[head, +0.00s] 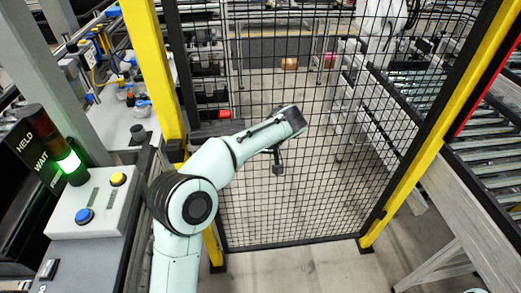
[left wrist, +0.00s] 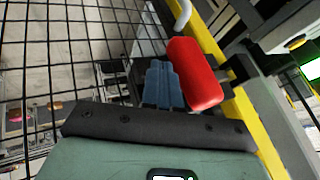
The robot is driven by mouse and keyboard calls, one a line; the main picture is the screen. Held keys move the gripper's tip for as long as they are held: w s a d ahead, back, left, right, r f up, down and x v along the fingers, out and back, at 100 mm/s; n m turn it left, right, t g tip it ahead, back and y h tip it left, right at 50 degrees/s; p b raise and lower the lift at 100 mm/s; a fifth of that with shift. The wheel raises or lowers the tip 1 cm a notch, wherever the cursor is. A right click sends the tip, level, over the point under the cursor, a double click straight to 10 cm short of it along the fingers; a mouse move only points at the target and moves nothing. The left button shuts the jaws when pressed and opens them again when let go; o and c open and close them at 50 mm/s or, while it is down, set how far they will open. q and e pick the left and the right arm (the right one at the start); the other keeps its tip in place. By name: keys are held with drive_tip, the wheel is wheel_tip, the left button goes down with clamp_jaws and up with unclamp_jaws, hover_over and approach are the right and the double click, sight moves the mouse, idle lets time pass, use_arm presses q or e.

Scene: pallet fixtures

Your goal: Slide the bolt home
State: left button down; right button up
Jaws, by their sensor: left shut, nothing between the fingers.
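The mesh gate (head: 310,190) hangs between two yellow posts in the head view. My left arm reaches across its left part, and my left gripper (head: 278,168) points down in front of the mesh. In the left wrist view my blue-grey fingers (left wrist: 162,85) are together and empty. A red block-shaped handle (left wrist: 195,75), which looks like the bolt's grip, is just right of them, between them and the yellow post. I cannot tell whether it touches the fingers.
The left yellow post (head: 152,60) and right yellow post (head: 412,170) frame the gate. A control box (head: 95,205) with blue and yellow buttons and a lit green lamp (head: 70,162) stands at left. A roller conveyor (head: 490,150) is at right. The floor before the gate is clear.

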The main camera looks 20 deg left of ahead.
use_arm(q)
drive_tip(key=shift+s+a, duration=0.45)
drive_tip(key=shift+a, duration=0.15)
use_arm(e)
drive_tip(key=shift+s+f, duration=0.1)
use_arm(q)
drive_tip(key=s+a, duration=0.1)
drive_tip(key=a+b, duration=0.1)
drive_tip(key=a, duration=0.1)
drive_tip(key=s+a+b, duration=0.1)
drive_tip(key=shift+s+a, duration=0.3)
drive_tip(key=shift+s, duration=0.05)
use_arm(e)
drive_tip(key=shift+s+f, duration=0.95)
drive_tip(key=shift+f, duration=0.25)
drive_tip(key=shift+d, duration=0.15)
